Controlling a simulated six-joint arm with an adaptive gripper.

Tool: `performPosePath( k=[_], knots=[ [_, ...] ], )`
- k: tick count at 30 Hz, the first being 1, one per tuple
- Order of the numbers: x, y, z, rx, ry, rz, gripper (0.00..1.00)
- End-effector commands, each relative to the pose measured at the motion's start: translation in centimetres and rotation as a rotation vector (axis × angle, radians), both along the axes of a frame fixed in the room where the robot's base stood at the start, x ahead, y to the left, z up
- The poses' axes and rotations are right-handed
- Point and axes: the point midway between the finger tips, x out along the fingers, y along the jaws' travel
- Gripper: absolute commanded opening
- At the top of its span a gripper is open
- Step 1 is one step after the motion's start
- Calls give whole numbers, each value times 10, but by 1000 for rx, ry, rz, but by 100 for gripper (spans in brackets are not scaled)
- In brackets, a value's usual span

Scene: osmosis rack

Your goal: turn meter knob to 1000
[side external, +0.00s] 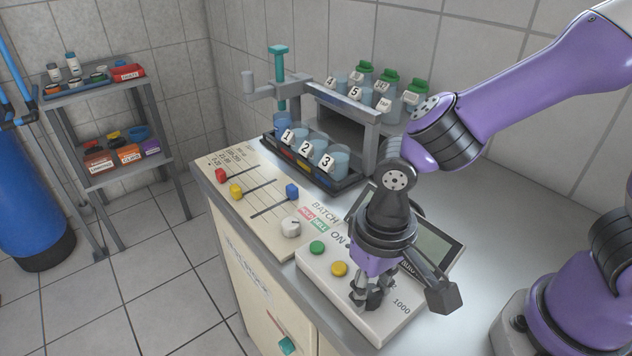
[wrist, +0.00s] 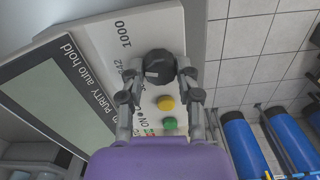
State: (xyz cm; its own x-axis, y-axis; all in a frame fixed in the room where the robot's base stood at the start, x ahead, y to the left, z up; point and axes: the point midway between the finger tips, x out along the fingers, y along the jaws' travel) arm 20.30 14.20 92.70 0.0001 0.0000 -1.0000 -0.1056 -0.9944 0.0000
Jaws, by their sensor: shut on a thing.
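The meter (side external: 336,294) is a white box on the bench with a dark-framed screen (side external: 436,243), a green button (side external: 317,247) and a yellow button (side external: 339,269). Its black knob (wrist: 160,67) sits beside the printed 1000 label (wrist: 122,30) in the wrist view. My gripper (wrist: 159,76) is shut on the knob, one finger on each side. In the side view my gripper (side external: 366,293) points down over the meter's front end and mostly hides the knob. The 1000 label (side external: 402,307) shows there too. I cannot tell exactly where the knob points.
Numbered beakers (side external: 309,147) stand in a tray behind. The bench (side external: 480,200) is clear to the right.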

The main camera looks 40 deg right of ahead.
Motion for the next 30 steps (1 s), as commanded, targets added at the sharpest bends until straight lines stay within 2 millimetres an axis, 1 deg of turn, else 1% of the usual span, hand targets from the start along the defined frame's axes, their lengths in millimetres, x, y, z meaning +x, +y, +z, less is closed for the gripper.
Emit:
performPosePath(
  k=[9, 15, 22, 30],
  knots=[
    [0, 0, 1, -1, 1, -282, 0],
    [0, 0, 1, -1, 1, -418, 0],
    [0, 1, 1, -1, 1, -517, 0],
    [0, 1, 1, -1, 1, -558, 0]
  ],
)
